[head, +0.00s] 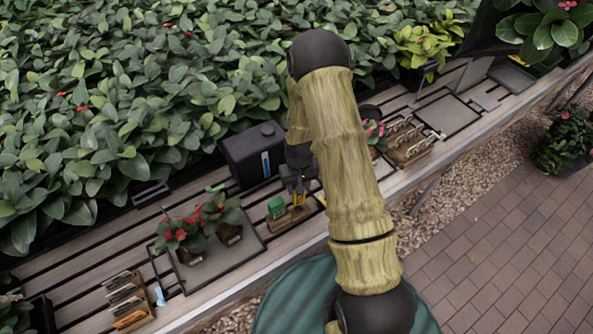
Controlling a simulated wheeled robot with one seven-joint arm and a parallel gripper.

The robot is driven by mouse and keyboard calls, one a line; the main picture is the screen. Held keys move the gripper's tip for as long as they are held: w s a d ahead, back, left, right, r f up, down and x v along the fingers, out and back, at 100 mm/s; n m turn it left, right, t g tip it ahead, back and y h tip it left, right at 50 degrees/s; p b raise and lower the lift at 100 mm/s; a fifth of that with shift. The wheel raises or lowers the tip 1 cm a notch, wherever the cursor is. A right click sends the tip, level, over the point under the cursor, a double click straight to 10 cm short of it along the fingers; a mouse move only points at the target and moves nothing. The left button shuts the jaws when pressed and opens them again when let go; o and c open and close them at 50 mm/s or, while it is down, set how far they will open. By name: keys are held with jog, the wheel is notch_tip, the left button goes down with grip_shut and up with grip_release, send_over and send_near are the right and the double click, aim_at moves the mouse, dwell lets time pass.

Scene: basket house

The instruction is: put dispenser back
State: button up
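A small green block-like item (276,207), which may be the dispenser, sits at the left end of a small wooden holder (291,217) on the slatted bench. My gripper (299,199) points down at the holder, just right of the green item, with its yellowish fingertips low over or in the holder. The fingers are too small, and partly hidden by my arm, to show whether they are open or shut or hold anything. I cannot tell whether they touch the holder.
A black tank (253,155) with a blue strip stands behind my gripper. Potted red flowers (197,229) stand on a grey tray (213,262) to the left. Wooden racks (127,300) (410,145) stand at both sides. Dense foliage (130,100) lines the back. Brick paving (500,240) is open at right.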

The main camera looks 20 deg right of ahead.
jog(key=shift+r, duration=0.1)
jog(key=shift+w+r+n+b, duration=0.1)
jog(key=shift+r+n+b, duration=0.25)
jog(key=shift+r+n, duration=0.1)
jog(key=shift+s+r+n+b, duration=0.15)
jog(key=shift+r+n+b, duration=0.15)
jog(key=shift+r+n, duration=0.45)
jog(key=shift+s+r+n+b, duration=0.15)
jog(key=shift+r+n+b, duration=0.15)
jog(key=shift+r+n, duration=0.45)
jog(key=shift+r, duration=0.1)
jog(key=shift+f+b, duration=1.25)
jog(key=shift+f, duration=0.65)
jog(key=shift+f+b, duration=0.95)
jog(key=shift+f, duration=0.25)
